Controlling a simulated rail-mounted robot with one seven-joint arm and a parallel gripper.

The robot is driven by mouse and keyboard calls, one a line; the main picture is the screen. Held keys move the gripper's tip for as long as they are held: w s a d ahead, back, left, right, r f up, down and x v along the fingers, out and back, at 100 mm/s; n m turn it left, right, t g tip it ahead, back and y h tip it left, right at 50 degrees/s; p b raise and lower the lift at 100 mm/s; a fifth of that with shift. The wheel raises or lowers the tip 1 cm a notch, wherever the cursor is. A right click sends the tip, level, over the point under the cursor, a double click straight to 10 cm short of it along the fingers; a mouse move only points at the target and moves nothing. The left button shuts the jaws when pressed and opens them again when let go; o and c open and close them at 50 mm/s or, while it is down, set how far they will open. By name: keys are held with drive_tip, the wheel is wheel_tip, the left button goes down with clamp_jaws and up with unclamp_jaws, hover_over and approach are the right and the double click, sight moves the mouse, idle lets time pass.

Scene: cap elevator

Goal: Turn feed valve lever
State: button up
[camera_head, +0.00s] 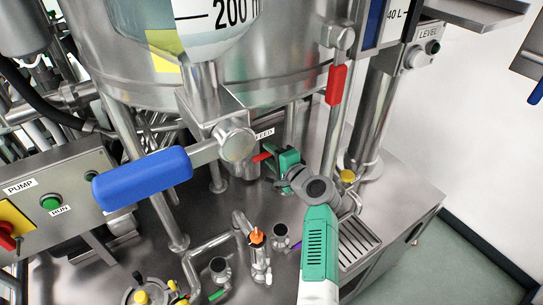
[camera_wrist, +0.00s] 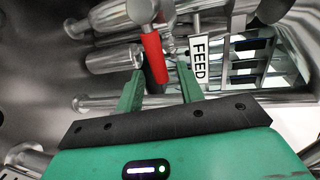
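The feed valve lever is a red handle (camera_wrist: 154,58) in the wrist view, hanging slightly tilted from a metal valve stem, beside the white FEED label (camera_wrist: 200,58). My gripper (camera_wrist: 160,72) is open, with one green finger on each side of the red handle and gaps showing. Whether the handle is fully between the fingertips or just beyond them I cannot tell. In the head view only a small red part of the lever (camera_head: 261,157) shows at my gripper (camera_head: 274,159), under the tank; my gripper and the pipework hide the rest.
A large blue handle (camera_head: 142,178) sticks out left of my gripper. Another red lever (camera_head: 336,85) hangs above right. Pipes and an orange-topped fitting (camera_head: 257,237) stand below. A pump panel (camera_head: 50,205) is at left. A drain grate (camera_head: 358,242) lies right of my arm.

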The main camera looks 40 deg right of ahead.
drive_tip(key=v, duration=0.7)
drive_tip(key=shift+s+p, duration=0.4)
drive_tip(key=shift+p, duration=0.05)
drive_tip(key=shift+r, duration=0.1)
